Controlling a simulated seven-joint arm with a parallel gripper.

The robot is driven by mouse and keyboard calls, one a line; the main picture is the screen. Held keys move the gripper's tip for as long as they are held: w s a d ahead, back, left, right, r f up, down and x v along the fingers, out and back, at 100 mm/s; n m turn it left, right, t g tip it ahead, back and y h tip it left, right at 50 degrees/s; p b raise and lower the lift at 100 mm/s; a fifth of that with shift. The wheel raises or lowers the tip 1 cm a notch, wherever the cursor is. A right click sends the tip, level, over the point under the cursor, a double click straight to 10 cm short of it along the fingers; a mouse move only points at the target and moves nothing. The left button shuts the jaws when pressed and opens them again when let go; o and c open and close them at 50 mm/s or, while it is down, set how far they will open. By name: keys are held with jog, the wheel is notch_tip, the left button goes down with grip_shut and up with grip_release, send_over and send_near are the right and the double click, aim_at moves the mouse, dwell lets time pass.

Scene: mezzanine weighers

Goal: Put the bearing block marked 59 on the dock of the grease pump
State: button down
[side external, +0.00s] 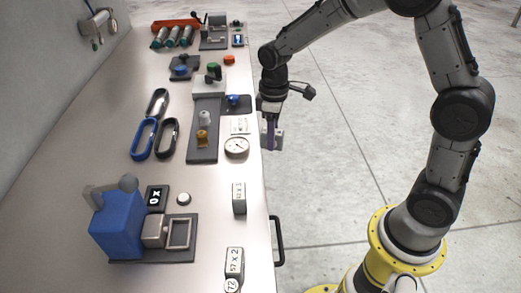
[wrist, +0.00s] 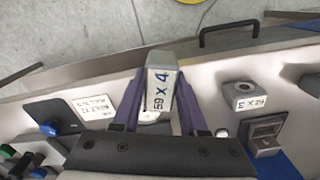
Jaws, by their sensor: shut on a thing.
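My gripper (side external: 271,135) hangs just past the right edge of the bench, its purple fingers shut on a grey bearing block (wrist: 160,82). In the wrist view the block's label reads "59 X 4"; it is held between the fingertips (wrist: 160,104), clear of the bench. The block shows only partly beside the fingers in the side view (side external: 280,139). A blue machine (side external: 117,226) with a grey lever stands at the front left of the bench, with a square grey frame (side external: 180,234) on its dark base. I cannot read which machine is the grease pump.
A block marked 62 X 3 (side external: 239,198) and one marked 57 X 2 (side external: 234,262) stand near the bench edge. A dial gauge (side external: 236,147), carabiners (side external: 145,139) and a long dark base (side external: 202,150) lie farther back. A black handle (side external: 277,240) sticks out from the edge.

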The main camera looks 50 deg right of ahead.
aim_at(281, 150)
jog(key=w+m, duration=0.2)
jog(key=m, duration=0.1)
jog(key=shift+w+d+r, duration=0.1)
jog(key=shift+d+r, duration=0.05)
jog(key=shift+r, duration=0.05)
jog(key=shift+w+r+m, duration=0.1)
jog(key=shift+w+m, duration=0.05)
jog(key=shift+m, duration=1.05)
jog(key=shift+s+n, duration=0.2)
jog(key=shift+n, duration=0.7)
jog(key=s+n, duration=0.2)
jog(key=n, duration=0.1)
jog(key=shift+s+a+f, duration=0.1)
jog(key=shift+a+f, duration=0.1)
jog(key=s+a+r+n, duration=0.3)
jog(key=s+a+n, duration=0.4)
jog(key=s+n, duration=0.3)
jog(key=s+a+r+n, duration=0.4)
jog(key=s+a+n, duration=0.2)
jog(key=s+n, duration=0.4)
jog(key=shift+s+a+r+n, duration=0.3)
jog(key=shift+a+n, duration=0.1)
jog(key=shift+n, duration=0.1)
jog(key=shift+w+f, duration=0.1)
